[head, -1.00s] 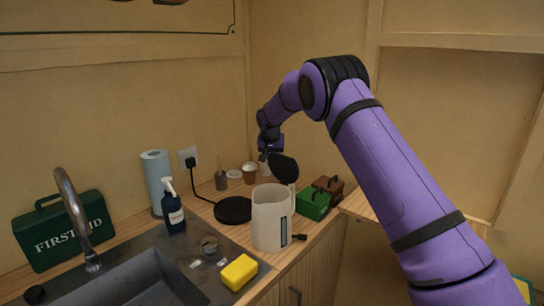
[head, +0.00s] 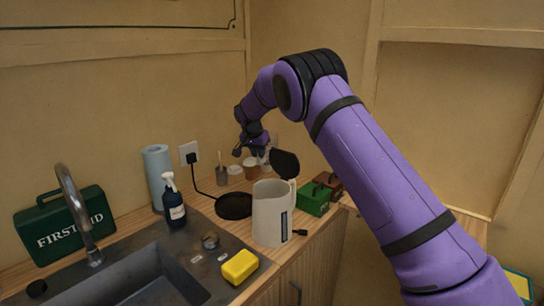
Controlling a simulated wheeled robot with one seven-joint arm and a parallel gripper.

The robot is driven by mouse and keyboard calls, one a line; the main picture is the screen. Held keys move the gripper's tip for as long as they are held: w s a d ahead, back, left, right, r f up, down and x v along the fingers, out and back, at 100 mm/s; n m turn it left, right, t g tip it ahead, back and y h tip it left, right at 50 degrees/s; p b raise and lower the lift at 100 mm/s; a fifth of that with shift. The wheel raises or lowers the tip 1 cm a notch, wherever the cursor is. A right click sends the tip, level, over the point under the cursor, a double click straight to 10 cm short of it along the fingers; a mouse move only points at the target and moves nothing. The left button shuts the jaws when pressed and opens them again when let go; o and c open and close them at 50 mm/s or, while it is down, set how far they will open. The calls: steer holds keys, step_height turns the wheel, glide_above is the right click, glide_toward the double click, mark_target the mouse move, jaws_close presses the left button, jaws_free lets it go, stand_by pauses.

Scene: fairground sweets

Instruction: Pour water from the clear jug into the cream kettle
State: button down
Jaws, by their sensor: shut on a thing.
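My gripper (head: 256,150) is behind and above the kettle, near the back wall corner. It is shut on a pale, see-through thing, which looks like the clear jug (head: 266,157), small and partly hidden by the gripper and the kettle lid. I cannot make out the water level in it. The jug is apart from the kettle in the picture.
The round black kettle base (head: 234,206) lies left of the kettle. Small cups (head: 251,170) stand behind it. A green box (head: 314,199) and brown box (head: 332,184) are on the right. A soap bottle (head: 173,204), sink (head: 150,275) and yellow sponge (head: 240,267) are on the left and front.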

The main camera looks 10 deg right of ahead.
steer(key=s+a+r+m+g, duration=0.2)
steer(key=s+a+m, duration=0.5)
steer(key=a, duration=0.4)
steer(key=s+a+r+m+g+h, duration=0.1)
steer(key=s+a+r+m+g, duration=0.2)
steer(key=a, duration=0.9)
steer(key=s+r+m, duration=0.2)
steer(key=s+m, duration=0.2)
steer(key=shift+s+r+m, duration=0.15)
steer(key=shift+s+m, duration=0.15)
steer(key=shift+s, duration=0.1)
steer(key=shift+d, duration=0.1)
steer(key=s+d+r+t+y, duration=0.3)
steer(key=d+r+y, duration=0.6)
steer(key=r, duration=0.4)
steer(key=shift+s+d+t+y+p, duration=0.25)
steer(key=shift+s+t+y+p, duration=0.1)
steer(key=shift+t+y, duration=0.3)
steer(key=shift+d+r+y, duration=0.3)
steer(key=shift+r+y, duration=0.05)
steer(key=shift+r, duration=0.05)
steer(key=shift+s+d+r+t+y, duration=0.25)
steer(key=shift+s+d+r+y, duration=0.05)
steer(key=shift+d+r+y, duration=0.3)
steer(key=shift+s+d+r+y+p, duration=0.15)
steer(key=shift+d+r+y+p, duration=0.2)
steer(key=shift+d+y+p, duration=0.25)
